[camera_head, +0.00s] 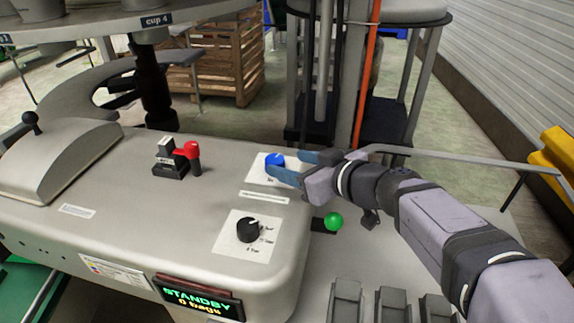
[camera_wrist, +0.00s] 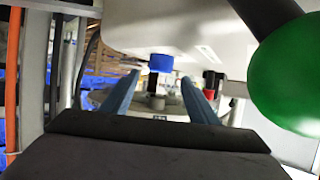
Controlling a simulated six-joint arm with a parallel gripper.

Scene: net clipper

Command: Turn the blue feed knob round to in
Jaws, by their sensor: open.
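The blue feed knob (camera_head: 275,160) sits on a white label plate near the right end of the grey machine top. My gripper (camera_head: 291,167) is beside it, its two blue fingers open and pointing left toward the knob. In the wrist view the blue knob (camera_wrist: 161,63) shows ahead, between the two spread fingers (camera_wrist: 158,90). I cannot tell whether either finger touches it. The label text by the knob is mostly hidden by my gripper, so the knob's setting cannot be read.
A black knob (camera_head: 248,230) sits nearer the front. A red-handled lever (camera_head: 188,152) stands to the left. A green ball (camera_head: 333,222) is close below my arm and looms large in the wrist view (camera_wrist: 290,75).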

